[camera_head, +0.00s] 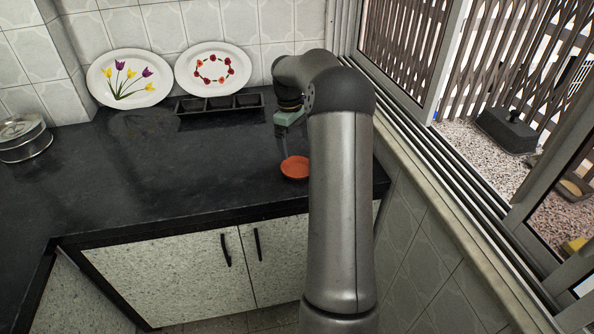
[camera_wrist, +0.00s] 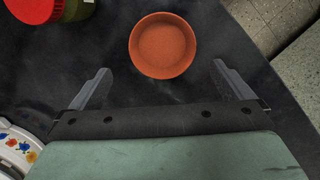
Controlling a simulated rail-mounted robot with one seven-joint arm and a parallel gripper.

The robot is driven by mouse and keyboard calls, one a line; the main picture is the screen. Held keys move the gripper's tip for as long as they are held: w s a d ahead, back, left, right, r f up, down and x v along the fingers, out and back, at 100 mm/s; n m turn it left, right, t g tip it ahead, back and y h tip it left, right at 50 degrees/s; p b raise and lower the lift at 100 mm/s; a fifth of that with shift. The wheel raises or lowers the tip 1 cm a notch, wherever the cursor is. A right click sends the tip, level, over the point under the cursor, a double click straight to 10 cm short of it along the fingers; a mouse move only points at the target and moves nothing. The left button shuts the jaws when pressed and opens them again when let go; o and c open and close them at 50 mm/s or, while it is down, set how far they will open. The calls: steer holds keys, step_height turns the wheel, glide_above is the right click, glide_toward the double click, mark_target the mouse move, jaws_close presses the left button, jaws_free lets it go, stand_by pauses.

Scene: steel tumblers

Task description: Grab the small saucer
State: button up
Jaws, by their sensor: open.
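The small saucer (camera_head: 294,168) is a round terracotta-orange dish on the dark countertop, just left of my arm. In the wrist view the saucer (camera_wrist: 162,46) lies ahead of my gripper, between the lines of its two fingers. My gripper (camera_wrist: 157,78) is open and empty, with its fingers spread wide and apart from the saucer. In the head view my gripper (camera_head: 285,140) is above the counter, near the saucer, and its fingers are hard to make out. My arm hides what lies to the right of the saucer there.
The dark countertop (camera_head: 170,165) is mostly clear. Two decorated plates (camera_head: 128,78) (camera_head: 213,69) lean on the tiled wall behind a dark sectioned tray (camera_head: 220,103). A metal tin (camera_head: 24,138) stands at left. A red-lidded jar (camera_wrist: 48,10) shows in the wrist view.

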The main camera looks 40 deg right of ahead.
mark_target(298, 171)
steer(key=f, duration=0.5)
steer(key=s+f, duration=0.1)
steer(key=f, duration=0.2)
steer(key=shift+f, duration=0.2)
steer(key=c, duration=0.7)
